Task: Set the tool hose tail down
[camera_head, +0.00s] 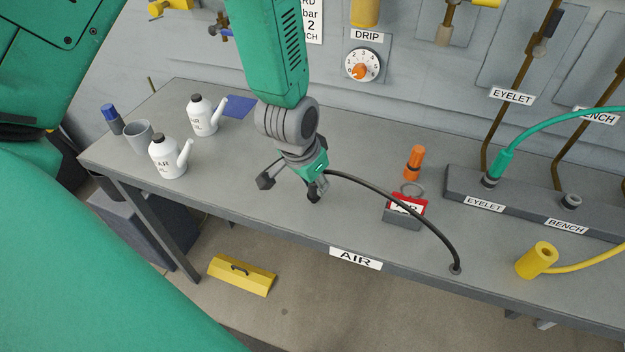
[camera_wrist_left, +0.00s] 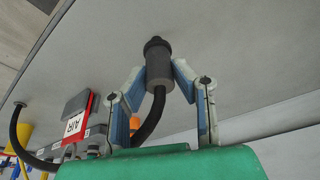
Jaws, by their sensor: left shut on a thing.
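My left gripper (camera_head: 290,188) is over the grey bench, left of the AIR label on its front edge. In the left wrist view its fingers are shut on a dark grey cylindrical fitting, the tool hose tail (camera_wrist_left: 158,65). The black hose (camera_head: 385,192) runs from behind the gripper in an arc to a grommet near the bench's front edge. In the head view the gripper hides the fitting. I cannot tell whether the fitting touches the bench. My right gripper is not in view.
A red-labelled grey block (camera_head: 403,215) and an orange fitting (camera_head: 414,162) stand right of the gripper. A grey manifold (camera_head: 525,205) carries the green hose (camera_head: 500,163). A yellow fitting (camera_head: 537,260) lies at front right. White oil cans (camera_head: 168,158) stand left. Bench around the gripper is clear.

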